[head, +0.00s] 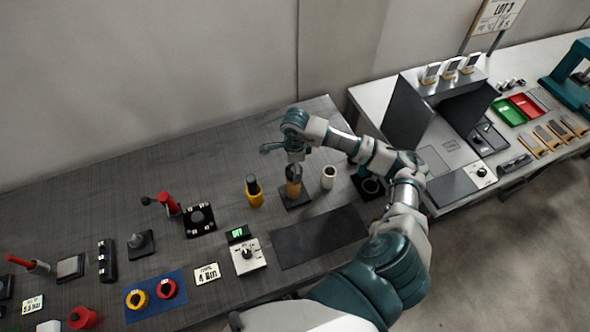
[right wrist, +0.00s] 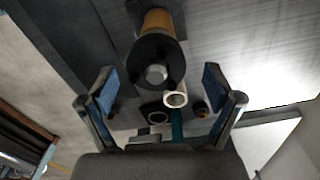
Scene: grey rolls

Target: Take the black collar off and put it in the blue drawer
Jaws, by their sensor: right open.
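The black collar (right wrist: 150,62) is a dark disc around a grey tip at the end of an orange-brown roll (right wrist: 158,22) in the right wrist view. In the head view the orange roll (head: 294,188) stands upright on a dark square base, its top partly covered by my right gripper (head: 294,162). In the right wrist view my right gripper (right wrist: 160,88) is open, its blue-padded fingers wide apart, with the collar ahead between them and nothing held. I cannot make out a blue drawer. My left gripper is not in view.
A white tube (head: 328,178) stands right of the roll and a yellow cylinder with a black top (head: 254,193) stands left. A dark mat (head: 318,236) lies in front. A switch box (head: 248,256) and a blue mat (head: 142,311) with red and yellow rings lie nearer left.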

